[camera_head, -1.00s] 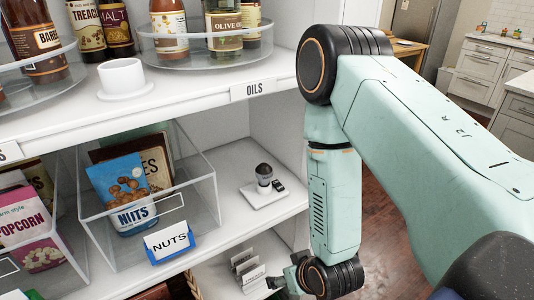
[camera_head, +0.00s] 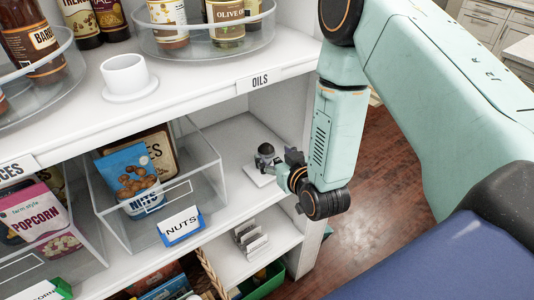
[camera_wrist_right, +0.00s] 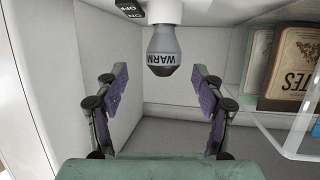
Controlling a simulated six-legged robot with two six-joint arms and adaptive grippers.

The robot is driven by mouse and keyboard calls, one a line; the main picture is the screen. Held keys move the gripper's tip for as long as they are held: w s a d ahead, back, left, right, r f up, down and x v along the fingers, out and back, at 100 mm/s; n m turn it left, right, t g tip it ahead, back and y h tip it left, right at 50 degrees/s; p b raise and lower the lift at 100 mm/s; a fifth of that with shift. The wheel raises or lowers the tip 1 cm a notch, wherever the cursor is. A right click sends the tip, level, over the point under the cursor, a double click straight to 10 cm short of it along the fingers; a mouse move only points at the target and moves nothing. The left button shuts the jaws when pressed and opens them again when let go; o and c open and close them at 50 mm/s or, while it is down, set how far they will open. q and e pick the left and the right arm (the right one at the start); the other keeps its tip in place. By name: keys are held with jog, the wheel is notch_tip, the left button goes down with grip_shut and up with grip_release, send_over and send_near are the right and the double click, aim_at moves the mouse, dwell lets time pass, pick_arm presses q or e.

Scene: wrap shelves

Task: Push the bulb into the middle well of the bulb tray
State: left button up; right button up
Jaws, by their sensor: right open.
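The bulb (camera_head: 266,150) is dark grey on top and stands on the white bulb tray (camera_head: 257,178) on the middle shelf, right of the nuts bin. In the right wrist view the bulb (camera_wrist_right: 163,50) shows the word "WARM", and the white tray (camera_wrist_right: 150,10) with an ON/OFF label is at the top edge. My right gripper (camera_head: 286,172) is at the tray's right side, close to the bulb. In the wrist view its purple-padded fingers (camera_wrist_right: 160,88) are open and empty, with the bulb ahead between their lines. The tray's wells are hidden. My left gripper is not in view.
A clear bin (camera_head: 125,215) with nut packets stands left of the tray, with a NUTS label (camera_head: 181,226) in front. The upper shelf (camera_head: 200,88) overhangs, and the cabinet's right side wall (camera_head: 306,110) is near. A file rack (camera_head: 250,240) stands below.

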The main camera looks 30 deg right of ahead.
aim_at(269, 153)
jog(key=x, duration=0.5)
jog(key=shift+w+a+f, duration=0.1)
jog(key=shift+w+a, duration=0.05)
jog(key=shift+a, duration=0.2)
jog(key=shift+d, duration=0.2)
jog(key=shift+a, duration=0.2)
jog(key=c, duration=0.4)
jog(key=shift+d, duration=0.15)
jog(key=c, duration=0.7)
